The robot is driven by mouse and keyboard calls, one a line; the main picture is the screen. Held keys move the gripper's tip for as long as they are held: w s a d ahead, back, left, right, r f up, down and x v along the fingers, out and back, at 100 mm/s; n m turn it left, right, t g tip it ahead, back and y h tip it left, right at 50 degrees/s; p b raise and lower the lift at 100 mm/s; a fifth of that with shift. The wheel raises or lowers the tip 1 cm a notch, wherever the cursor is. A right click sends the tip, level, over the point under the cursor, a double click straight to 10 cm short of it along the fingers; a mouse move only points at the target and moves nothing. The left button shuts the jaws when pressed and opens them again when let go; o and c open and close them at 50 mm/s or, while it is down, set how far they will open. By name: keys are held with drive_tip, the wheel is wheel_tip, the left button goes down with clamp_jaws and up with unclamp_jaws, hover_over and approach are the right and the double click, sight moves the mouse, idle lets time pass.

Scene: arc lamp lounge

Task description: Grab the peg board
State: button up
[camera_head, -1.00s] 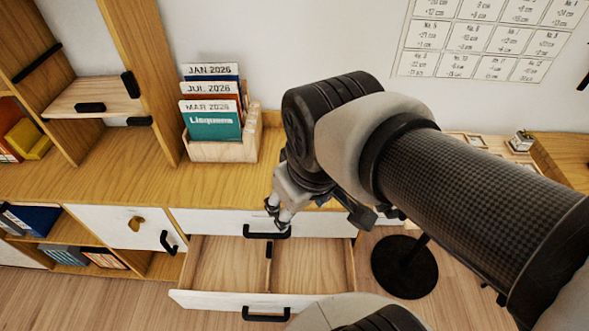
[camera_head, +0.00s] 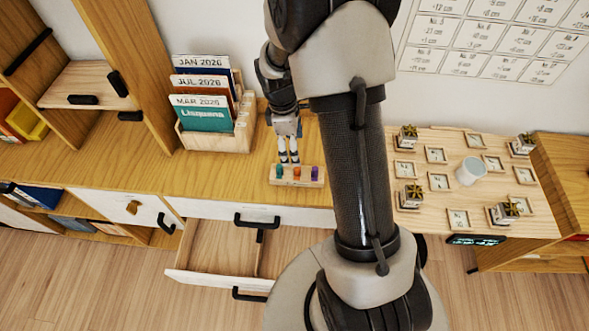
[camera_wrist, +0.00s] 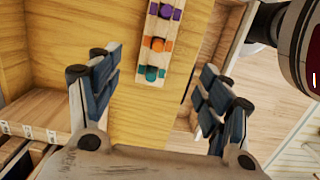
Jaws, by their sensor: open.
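The peg board (camera_head: 297,182) is a small pale wooden strip lying on the wooden cabinet top, near its front edge. It carries teal, orange and purple pegs. In the wrist view the peg board (camera_wrist: 153,62) runs upright from the top centre, with the purple peg at the top and the teal one nearest me. My gripper (camera_head: 288,160) points down just behind the board in the head view. In the wrist view my gripper (camera_wrist: 158,85) has its fingers wide apart and empty, with the board's near end between and beyond them.
A wooden file holder (camera_head: 218,136) with dated folders stands left of my gripper. A drawer (camera_head: 220,248) hangs open below the cabinet top. To the right, a wooden table (camera_head: 437,217) holds a white cup (camera_head: 471,171) and several small potted plants.

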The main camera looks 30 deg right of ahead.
sight(297, 173)
drive_tip(key=f+b, duration=0.1)
drive_tip(key=f, duration=0.2)
drive_tip(key=f+b, duration=0.1)
drive_tip(key=f, duration=0.2)
drive_tip(key=d+f, duration=0.1)
drive_tip(key=f, duration=0.2)
drive_tip(key=shift+s+f+b, duration=0.25)
drive_tip(key=shift+f+b, duration=0.05)
drive_tip(key=shift+b, duration=0.1)
drive_tip(key=f+b, duration=0.2)
drive_tip(key=f, duration=0.3)
drive_tip(key=shift+d+f, duration=0.1)
drive_tip(key=shift+d, duration=0.1)
drive_tip(key=c, duration=1.4)
